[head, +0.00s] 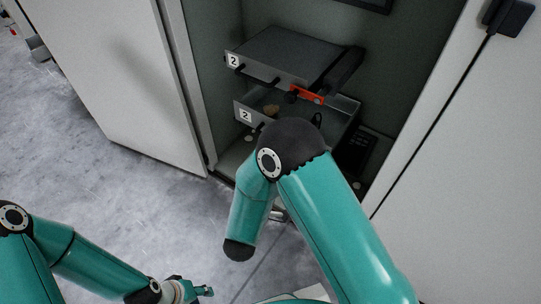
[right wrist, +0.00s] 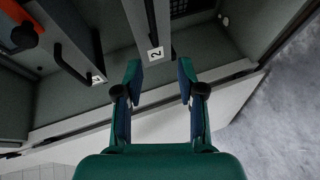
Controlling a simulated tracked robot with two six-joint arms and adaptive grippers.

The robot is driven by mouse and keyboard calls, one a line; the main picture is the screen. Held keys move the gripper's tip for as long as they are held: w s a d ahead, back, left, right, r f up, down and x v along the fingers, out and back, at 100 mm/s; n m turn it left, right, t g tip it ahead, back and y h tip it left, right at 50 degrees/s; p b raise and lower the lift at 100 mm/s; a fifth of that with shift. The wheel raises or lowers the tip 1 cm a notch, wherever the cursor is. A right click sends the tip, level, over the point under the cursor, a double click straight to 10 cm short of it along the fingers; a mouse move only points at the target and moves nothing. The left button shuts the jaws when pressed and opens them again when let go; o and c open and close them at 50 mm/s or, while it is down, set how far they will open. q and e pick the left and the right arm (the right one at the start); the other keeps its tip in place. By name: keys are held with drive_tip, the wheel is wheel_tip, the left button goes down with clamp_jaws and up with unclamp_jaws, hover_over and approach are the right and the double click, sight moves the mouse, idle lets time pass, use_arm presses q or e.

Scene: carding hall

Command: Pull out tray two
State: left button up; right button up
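Two grey trays sit one above the other in an open cabinet in the head view. The upper tray (head: 283,52) and the lower tray (head: 345,104) both carry a white label reading 2. The lower one is open on top, with a small brownish thing inside. My right arm covers part of its front. My right gripper (right wrist: 159,70) is open and empty in the right wrist view, with a tray's 2 label (right wrist: 156,53) just beyond its fingertips. It is hidden in the head view. My left gripper (head: 198,291) is low in the head view, away from the trays; its opening is unclear.
The cabinet door (head: 118,75) stands open on the left. A pale panel (head: 462,130) closes off the right side. A red part (head: 306,95) shows between the trays. A dark slotted box (head: 362,150) stands lower right in the cabinet. The grey floor (head: 60,150) at left is clear.

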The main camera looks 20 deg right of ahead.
use_arm(q)
wheel_tip(320, 180, down, 7)
drive_tip(key=b, duration=0.6)
use_arm(e)
drive_tip(key=shift+n+t+h, duration=0.3)
drive_tip(key=shift+n+h, duration=0.1)
drive_tip(key=shift+h, duration=0.1)
drive_tip(key=shift+x, duration=8.25)
drive_tip(key=shift+f, duration=0.15)
drive_tip(key=shift+c, duration=0.2)
clamp_jaws()
